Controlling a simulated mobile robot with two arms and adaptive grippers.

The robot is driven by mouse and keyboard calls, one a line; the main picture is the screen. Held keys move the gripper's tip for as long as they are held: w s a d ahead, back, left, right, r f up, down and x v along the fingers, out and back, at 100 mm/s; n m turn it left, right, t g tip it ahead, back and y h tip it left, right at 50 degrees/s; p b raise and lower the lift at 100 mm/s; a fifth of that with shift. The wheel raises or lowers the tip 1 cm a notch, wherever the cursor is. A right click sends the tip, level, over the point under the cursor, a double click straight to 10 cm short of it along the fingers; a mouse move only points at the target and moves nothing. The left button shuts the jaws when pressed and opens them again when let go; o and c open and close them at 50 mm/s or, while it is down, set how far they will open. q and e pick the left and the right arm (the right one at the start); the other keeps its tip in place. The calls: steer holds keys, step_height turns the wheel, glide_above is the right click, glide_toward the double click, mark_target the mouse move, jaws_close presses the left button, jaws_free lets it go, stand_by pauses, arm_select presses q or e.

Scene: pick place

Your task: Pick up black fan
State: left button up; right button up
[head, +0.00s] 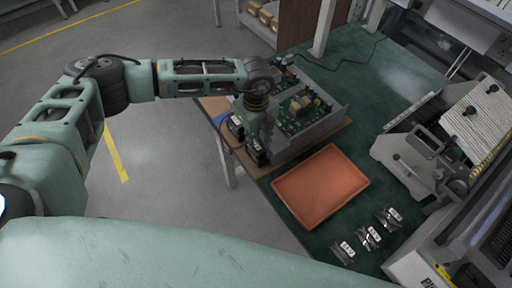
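A grey open chassis (318,126) with green circuit boards stands on the table. Two small black boxy parts with white labels, which look like fans, are at its near left side: one black fan (236,126) left of my gripper and another (257,155) just below it. My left arm reaches in from the left and bends down at the chassis. My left gripper (262,138) is over its near left edge, close to the fans. Its fingertips are not clear, so I cannot tell whether it is open or touches a fan. My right gripper is out of view.
An empty orange tray (320,187) lies on the green mat (377,159) right of the chassis. Several small clear labelled packets (369,237) lie beyond it at the lower right. A grey machine (415,160) stands on the right. A cable lies at the back.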

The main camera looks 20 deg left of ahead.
arm_select(q)
step_height(320, 180, down, 2)
steer(key=shift+s, duration=0.1)
steer(key=shift+s+f, duration=0.25)
steer(key=shift+f, duration=0.05)
steer(key=shift+w, duration=0.35)
steer(key=c, duration=0.4)
jaws_close()
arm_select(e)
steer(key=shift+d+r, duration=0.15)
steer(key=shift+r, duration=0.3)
arm_select(q)
steer(key=shift+r, duration=0.15)
